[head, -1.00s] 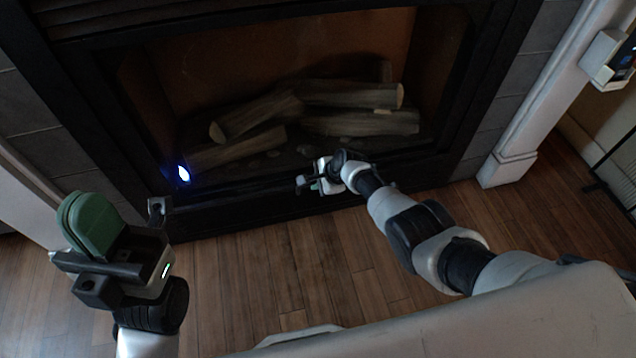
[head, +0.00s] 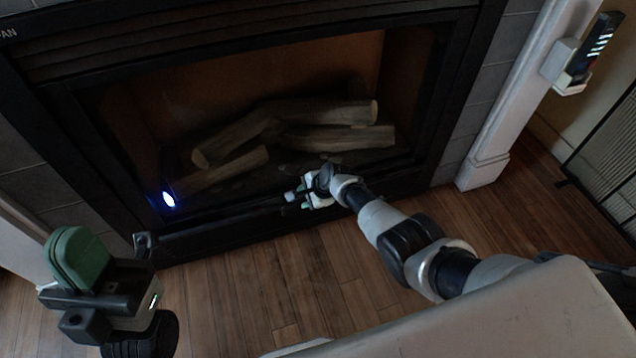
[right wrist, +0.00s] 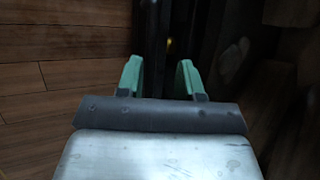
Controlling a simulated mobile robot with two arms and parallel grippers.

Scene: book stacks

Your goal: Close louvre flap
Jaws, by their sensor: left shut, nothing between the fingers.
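A black fireplace stands ahead. The louvre flap (head: 215,235) appears to be the long black strip along its bottom front; how far open it is cannot be told in the dim light. My right gripper (head: 296,198) is at the strip's upper edge, right of its middle. In the right wrist view its two green fingers (right wrist: 160,78) are apart, with a dark edge running ahead between them; contact cannot be told. My left gripper (head: 78,260) is shut and empty, with green finger pads, at the lower left, nearer me than the fireplace.
Logs (head: 290,125) lie inside the firebox, and a bluish light (head: 168,200) glows at its lower left. A dark mesh screen (head: 610,155) stands beyond. Wooden floor (head: 260,285) in front is clear.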

